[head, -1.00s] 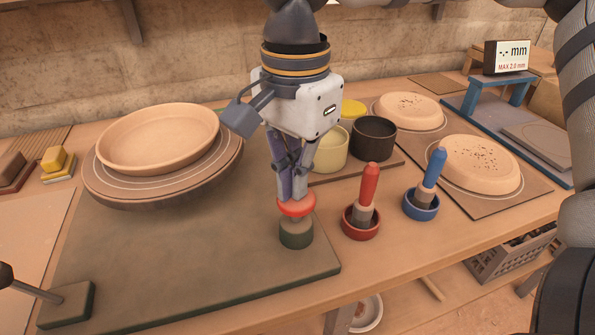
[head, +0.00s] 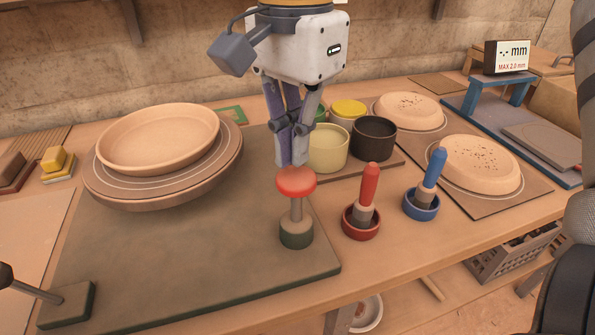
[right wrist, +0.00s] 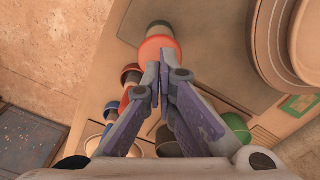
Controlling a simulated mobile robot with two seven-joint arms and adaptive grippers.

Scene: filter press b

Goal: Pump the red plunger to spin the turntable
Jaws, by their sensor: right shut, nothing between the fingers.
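The red plunger (head: 296,181) stands raised on its stem above a round dark green base at the front right of the green board. My right gripper (head: 292,160) is shut and empty, its fingertips just above and behind the red cap; I cannot tell whether they touch. In the right wrist view the red cap (right wrist: 159,47) shows just beyond the closed fingertips (right wrist: 158,68). The turntable (head: 215,160) is at the left of the board and carries a tan clay dish (head: 158,140). My left gripper is not in view.
Right of the plunger stand a red-handled tool (head: 368,185) and a blue-handled tool (head: 434,168) in small cups. Several pots, including a black one (head: 374,139), stand behind them. Two speckled clay dishes (head: 480,162) lie at the right. The board's middle is clear.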

